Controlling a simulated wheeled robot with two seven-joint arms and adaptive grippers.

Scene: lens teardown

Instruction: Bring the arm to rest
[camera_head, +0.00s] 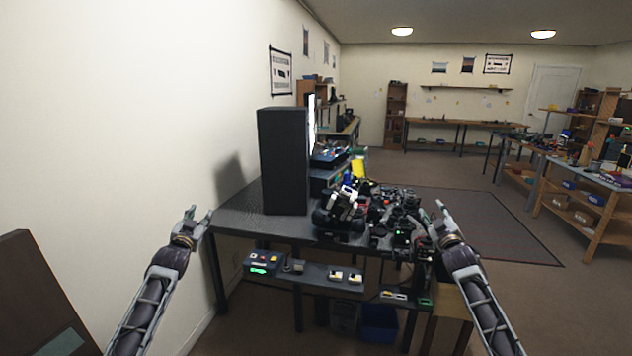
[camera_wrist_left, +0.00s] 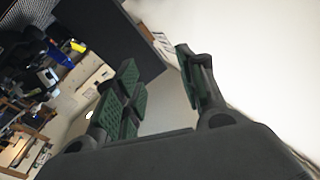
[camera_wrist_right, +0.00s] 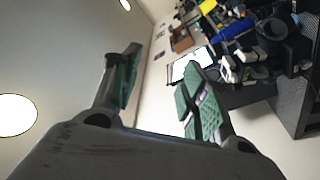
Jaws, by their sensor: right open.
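My left gripper (camera_head: 199,214) is raised at the left of the head view, by the near left corner of the workbench. In the left wrist view its green-padded fingers (camera_wrist_left: 158,78) stand apart with nothing between them. My right gripper (camera_head: 428,212) is raised at the right end of the same bench, in front of the clutter there. In the right wrist view its fingers (camera_wrist_right: 160,80) are also apart and empty. Both forearms come up from the bottom of the head view, one on each side.
The dark workbench (camera_head: 238,213) carries a tall black box (camera_head: 284,160) and many small parts. Its lower shelf holds small boxes, with a blue bin (camera_head: 380,322) on the floor. A brown panel (camera_head: 38,285) stands at near left. Open floor lies behind at right.

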